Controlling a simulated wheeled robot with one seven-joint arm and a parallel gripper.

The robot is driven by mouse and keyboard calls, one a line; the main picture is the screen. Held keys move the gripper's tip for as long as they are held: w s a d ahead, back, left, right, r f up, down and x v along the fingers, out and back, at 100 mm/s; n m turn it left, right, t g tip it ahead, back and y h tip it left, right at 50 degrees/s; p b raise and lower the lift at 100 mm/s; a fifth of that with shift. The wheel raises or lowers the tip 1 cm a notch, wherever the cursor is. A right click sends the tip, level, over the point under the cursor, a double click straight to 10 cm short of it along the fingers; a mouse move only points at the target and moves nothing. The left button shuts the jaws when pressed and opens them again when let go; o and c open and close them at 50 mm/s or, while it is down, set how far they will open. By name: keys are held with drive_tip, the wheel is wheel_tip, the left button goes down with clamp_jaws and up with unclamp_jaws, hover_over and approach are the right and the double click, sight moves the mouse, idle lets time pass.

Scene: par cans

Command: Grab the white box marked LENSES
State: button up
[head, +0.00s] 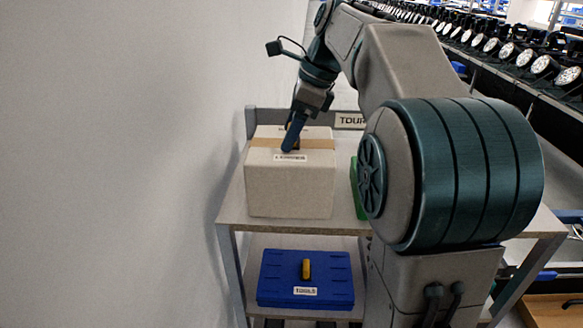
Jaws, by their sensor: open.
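The white box (290,190) stands on the top shelf of a cart, near its left side. It has a brown tape band across its top and a small label (304,157) at its upper front edge; the label's lettering is too small and partly covered to read surely. My gripper (291,145) points down at the top of the box, over the tape and beside the label. Its jaws are open. It hides part of the box's top, and I cannot tell whether the fingers touch the box.
A green thing (357,188) stands right of the box, partly behind my arm. A blue case marked TOOLS (306,278) lies on the lower shelf. A wall (110,160) runs close along the left. Rows of lamps (520,57) stand at the back right.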

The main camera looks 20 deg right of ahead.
clamp_jaws()
drive_tip(key=shift+r, duration=0.1)
idle(0.3)
